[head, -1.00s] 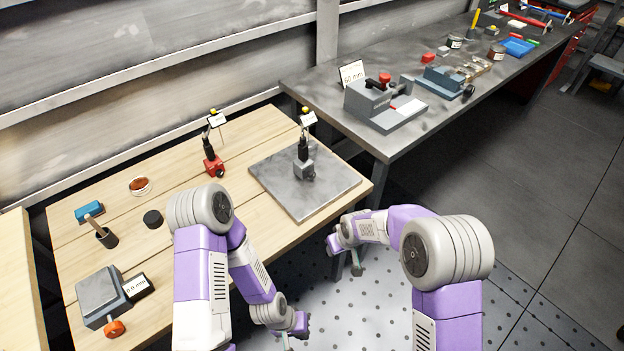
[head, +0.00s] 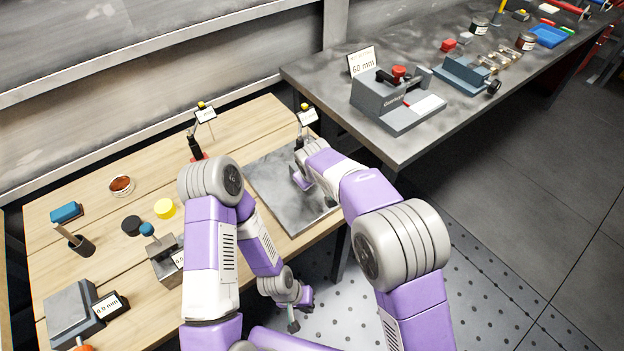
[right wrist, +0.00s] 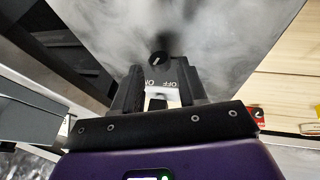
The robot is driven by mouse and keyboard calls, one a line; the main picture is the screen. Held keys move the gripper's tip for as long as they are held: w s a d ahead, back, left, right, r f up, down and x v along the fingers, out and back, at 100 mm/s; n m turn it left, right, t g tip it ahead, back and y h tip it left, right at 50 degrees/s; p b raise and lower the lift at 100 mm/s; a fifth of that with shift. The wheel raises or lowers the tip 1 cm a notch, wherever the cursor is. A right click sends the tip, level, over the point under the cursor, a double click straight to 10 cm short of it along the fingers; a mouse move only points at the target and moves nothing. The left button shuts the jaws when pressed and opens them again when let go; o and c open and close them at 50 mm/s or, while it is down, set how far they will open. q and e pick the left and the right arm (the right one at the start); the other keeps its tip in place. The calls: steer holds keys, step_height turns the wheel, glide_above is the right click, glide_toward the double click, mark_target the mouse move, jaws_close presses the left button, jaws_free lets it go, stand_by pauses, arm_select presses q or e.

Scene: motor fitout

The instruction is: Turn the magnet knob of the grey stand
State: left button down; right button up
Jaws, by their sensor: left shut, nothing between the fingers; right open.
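The grey stand, standing on the grey plate (head: 272,196), is mostly hidden by my right arm in the head view; its upper part with a small dial card (head: 307,116) shows. In the right wrist view the stand's base with ON and OFF lettering (right wrist: 161,84) lies between the fingers. The black magnet knob (right wrist: 158,58) with a white mark shows just by the fingertips. My right gripper (right wrist: 159,85) is open around the base; contact cannot be told. My left gripper (head: 293,322) is shut and empty, low over the floor in front of the wooden table.
A red stand (head: 197,150) is partly hidden behind my left arm. The wooden table (head: 95,195) also carries a yellow lid (head: 165,208), a grey block with a blue knob (head: 163,262) and a gauge block (head: 70,312). A grey device (head: 395,103) stands on the bench to the right.

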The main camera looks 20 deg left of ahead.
steer(key=shift+x, duration=1.7)
steer(key=shift+c, duration=0.2)
steer(key=c, duration=0.7)
steer(key=p, duration=0.1)
steer(key=g+y+p, duration=0.1)
steer(key=shift+w+d+r+g+p, duration=0.15)
steer(key=shift+w+d+g+p, duration=0.15)
steer(key=shift+p, duration=0.1)
steer(key=shift+m+g+y+p, duration=0.4)
steer(key=shift+g+y+p, duration=0.1)
steer(key=shift+g, duration=0.1)
steer(key=o, duration=0.7)
steer(key=shift+o, duration=0.2)
